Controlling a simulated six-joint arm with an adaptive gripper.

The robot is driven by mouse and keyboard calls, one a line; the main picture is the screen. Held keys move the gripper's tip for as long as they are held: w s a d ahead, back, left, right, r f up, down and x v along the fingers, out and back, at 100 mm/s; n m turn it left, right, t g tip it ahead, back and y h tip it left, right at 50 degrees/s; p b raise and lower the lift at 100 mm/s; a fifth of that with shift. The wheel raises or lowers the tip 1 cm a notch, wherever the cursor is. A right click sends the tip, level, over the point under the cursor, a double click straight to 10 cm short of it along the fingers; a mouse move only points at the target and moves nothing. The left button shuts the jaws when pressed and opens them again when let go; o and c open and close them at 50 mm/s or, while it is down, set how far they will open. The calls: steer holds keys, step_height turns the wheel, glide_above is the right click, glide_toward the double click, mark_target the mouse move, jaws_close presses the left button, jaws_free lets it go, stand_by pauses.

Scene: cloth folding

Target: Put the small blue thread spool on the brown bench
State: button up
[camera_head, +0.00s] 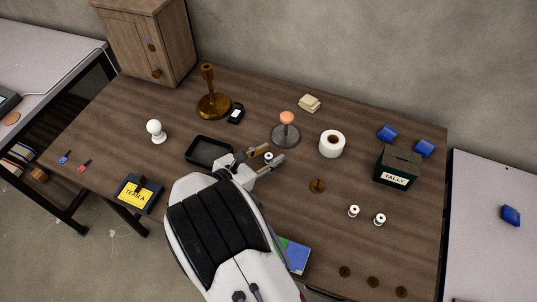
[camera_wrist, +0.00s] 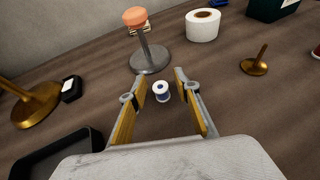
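The small blue thread spool (camera_wrist: 162,91), white with a blue band, shows upright between my fingers in the wrist view. In the head view only its pale top (camera_head: 268,156) shows, beside my fingertips. My gripper (camera_head: 269,155) is open; in the wrist view its two yellow-lined fingers (camera_wrist: 160,88) stand on either side of the spool with gaps to it. The brown bench (camera_head: 245,235) is the dark wooden table under all this. The spool appears to stand on it, right of the black tray; its contact with the wood is hard to make out.
The black tray (camera_head: 209,151) is left of my gripper. A stand with an orange top (camera_head: 287,118) is just behind. A white roll (camera_head: 332,144), a brass peg (camera_head: 317,186) and two other spools (camera_head: 354,211) are to the right. A brass candlestick (camera_head: 212,104) stands behind left.

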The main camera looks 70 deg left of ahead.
steer(key=v, duration=1.1)
steer(key=shift+s+d+r, duration=0.15)
steer(key=shift+s+r, duration=0.05)
steer(key=shift+s, duration=0.1)
stand_by(0.4)
